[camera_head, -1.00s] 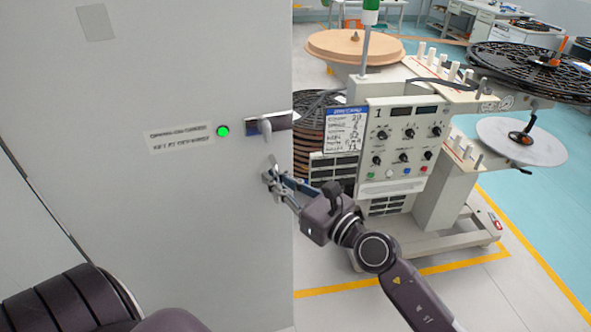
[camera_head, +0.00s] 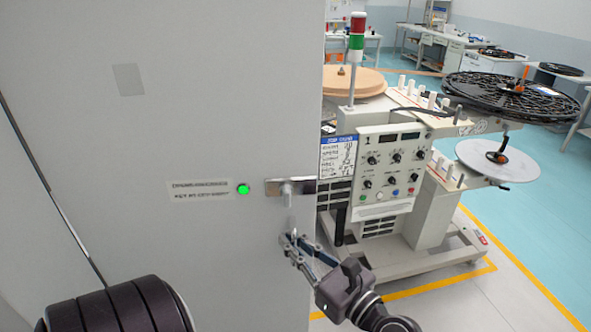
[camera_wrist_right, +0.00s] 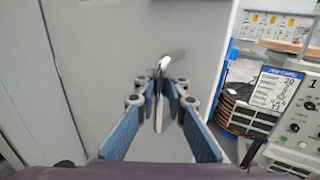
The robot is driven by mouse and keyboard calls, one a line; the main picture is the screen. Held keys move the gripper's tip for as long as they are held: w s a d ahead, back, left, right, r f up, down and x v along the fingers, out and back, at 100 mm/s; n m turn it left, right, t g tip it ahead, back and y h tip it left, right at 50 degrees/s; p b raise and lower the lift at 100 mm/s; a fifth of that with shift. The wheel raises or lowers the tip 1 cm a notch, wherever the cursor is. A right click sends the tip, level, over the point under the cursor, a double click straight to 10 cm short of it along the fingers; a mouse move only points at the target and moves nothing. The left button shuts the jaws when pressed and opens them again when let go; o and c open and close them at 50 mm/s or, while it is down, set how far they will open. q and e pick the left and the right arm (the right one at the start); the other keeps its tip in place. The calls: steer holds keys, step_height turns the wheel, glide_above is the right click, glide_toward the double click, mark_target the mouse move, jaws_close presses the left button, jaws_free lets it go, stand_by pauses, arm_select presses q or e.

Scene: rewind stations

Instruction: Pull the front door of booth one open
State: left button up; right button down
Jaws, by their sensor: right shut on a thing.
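The front door (camera_head: 150,120) is a large pale grey panel filling the left of the head view. Its silver handle (camera_head: 290,187) is near its right edge, with a lever pointing down. My right gripper (camera_head: 290,240) is at the lever's lower end, reaching in from the lower right. In the right wrist view, the lever (camera_wrist_right: 170,60) runs down between the blue-padded fingers of this gripper (camera_wrist_right: 160,98), which are shut on it. The exact contact is small and partly hidden. My left gripper is out of view.
A label (camera_head: 198,190) and a lit green light (camera_head: 243,189) are left of the handle. Right of the door's edge stands a rewind machine (camera_head: 385,170) with a black reel (camera_head: 500,97) and a white disc (camera_head: 478,160). Floor with yellow lines (camera_head: 445,280) shows at lower right.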

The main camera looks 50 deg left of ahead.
steer(key=shift+w+d+f, duration=0.1)
steer(key=shift+w+f, duration=0.05)
steer(key=shift+w, duration=0.05)
steer(key=c, duration=2)
jaws_free()
steer(key=d, duration=1.2)
steer(key=shift+s+d, duration=0.1)
steer(key=shift+s, duration=0.1)
steer(key=shift+w, duration=0.1)
